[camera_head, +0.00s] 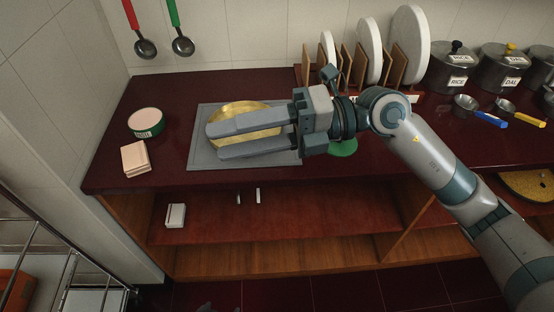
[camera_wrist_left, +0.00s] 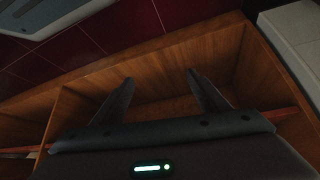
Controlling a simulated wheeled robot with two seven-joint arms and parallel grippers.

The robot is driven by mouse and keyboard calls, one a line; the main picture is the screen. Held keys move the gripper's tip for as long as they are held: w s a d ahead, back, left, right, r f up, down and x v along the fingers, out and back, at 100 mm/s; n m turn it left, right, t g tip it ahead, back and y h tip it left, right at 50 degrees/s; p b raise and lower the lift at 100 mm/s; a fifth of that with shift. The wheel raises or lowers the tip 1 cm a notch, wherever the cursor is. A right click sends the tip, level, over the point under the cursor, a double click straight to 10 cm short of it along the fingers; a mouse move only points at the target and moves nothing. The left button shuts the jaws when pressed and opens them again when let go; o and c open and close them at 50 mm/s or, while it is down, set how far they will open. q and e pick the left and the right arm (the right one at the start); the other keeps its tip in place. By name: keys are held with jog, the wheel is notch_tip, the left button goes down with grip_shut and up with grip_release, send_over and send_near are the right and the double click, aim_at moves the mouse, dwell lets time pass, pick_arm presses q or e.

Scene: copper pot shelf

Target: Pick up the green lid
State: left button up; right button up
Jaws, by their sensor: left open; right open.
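A green round thing (camera_head: 343,148), which looks like the green lid, lies on the dark red counter. It is mostly hidden under the wrist of my right arm, and only its lower edge shows. My right gripper (camera_head: 214,141) is open and empty, its two fingers pointing left over a golden round dish (camera_head: 243,108) on a grey mat. The fingers are well left of the green lid, and I cannot tell whether they touch the dish. My left gripper (camera_wrist_left: 159,80) is open and empty in the left wrist view, in front of a wooden shelf compartment.
A green-labelled tin (camera_head: 146,122) and a beige stack (camera_head: 135,158) stand at the counter's left. A plate rack (camera_head: 397,72), dark pots (camera_head: 455,70) and small ladles (camera_head: 476,111) are at the right. A white box (camera_head: 175,215) lies on the lower shelf.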

jog(key=w+d+f+t+h, duration=0.4)
jog(key=w+d+f+h, duration=0.45)
jog(key=d+h, duration=0.2)
pick_arm(q)
jog(key=s+d+f+t, duration=0.1)
jog(key=s+f, duration=0.2)
jog(key=f, duration=0.4)
jog(key=shift+d+f+h, duration=0.15)
jog(key=shift+f+h, duration=0.1)
jog(key=shift+h, duration=0.05)
pick_arm(e)
jog(key=w+d+r+m+t+h, duration=0.1)
jog(key=w+d+r+m+h, duration=0.1)
jog(key=d, duration=0.5)
jog(key=w+d+r+m+t+h, duration=0.2)
jog(key=w+d+h, duration=0.2)
jog(key=w+d, duration=0.2)
jog(key=shift+d, duration=0.8)
jog(key=p+x, duration=0.3)
jog(key=x, duration=0.9)
jog(key=shift+a+f, duration=0.1)
pick_arm(q)
jog(key=s+a+f+g, duration=0.1)
jog(key=s+a+f, duration=0.1)
jog(key=s, duration=0.3)
jog(key=s+a+f+g, duration=0.2)
jog(key=s, duration=0.3)
jog(key=shift+s+a+y, duration=0.3)
jog(key=shift+s+y, duration=0.05)
jog(key=shift+y, duration=0.05)
